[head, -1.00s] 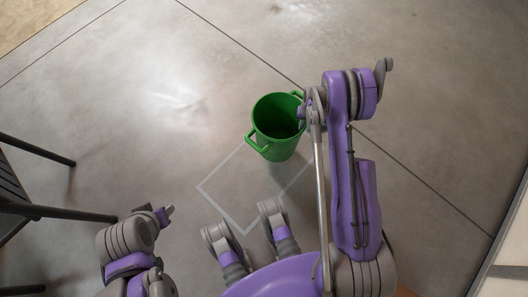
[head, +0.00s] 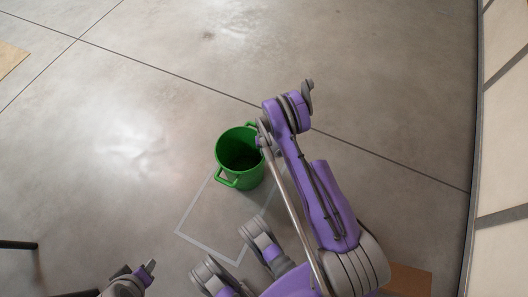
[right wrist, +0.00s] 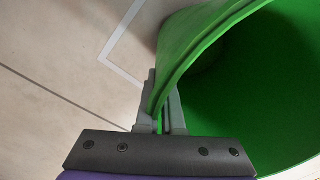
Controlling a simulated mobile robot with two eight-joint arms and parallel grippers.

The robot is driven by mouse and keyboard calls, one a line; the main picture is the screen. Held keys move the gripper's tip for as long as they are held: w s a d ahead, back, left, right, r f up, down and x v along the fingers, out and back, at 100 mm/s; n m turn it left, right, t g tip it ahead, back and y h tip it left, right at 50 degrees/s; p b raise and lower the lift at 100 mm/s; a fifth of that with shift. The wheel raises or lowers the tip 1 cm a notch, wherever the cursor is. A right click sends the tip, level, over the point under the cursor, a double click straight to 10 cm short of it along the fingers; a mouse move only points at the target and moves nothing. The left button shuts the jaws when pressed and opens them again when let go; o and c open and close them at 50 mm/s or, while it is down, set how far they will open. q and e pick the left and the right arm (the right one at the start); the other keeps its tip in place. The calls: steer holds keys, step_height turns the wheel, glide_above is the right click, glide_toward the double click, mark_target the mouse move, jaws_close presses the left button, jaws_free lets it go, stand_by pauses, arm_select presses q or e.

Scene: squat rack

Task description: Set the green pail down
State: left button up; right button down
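The green pail (head: 239,160) is upright, its open top facing me and its inside empty. It shows large in the right wrist view (right wrist: 220,60). My right gripper (right wrist: 161,108) has one finger on each side of the pail's wall at the rim and grips it. In the head view the pail overlaps the far part of a pale square outline (head: 207,246) on the floor. I cannot tell whether its base touches the floor. My left gripper (head: 150,268) is low at the left, far from the pail; its fingers are too small to read.
The concrete floor (head: 110,130) around the pail is clear. A pale panelled wall (head: 505,130) runs along the right edge. A dark leg (head: 18,244) shows at the left edge, and a brown flat thing (head: 408,280) lies at the bottom right.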

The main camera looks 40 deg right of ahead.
steer(key=c, duration=1)
jaws_free()
steer(key=shift+c, duration=0.2)
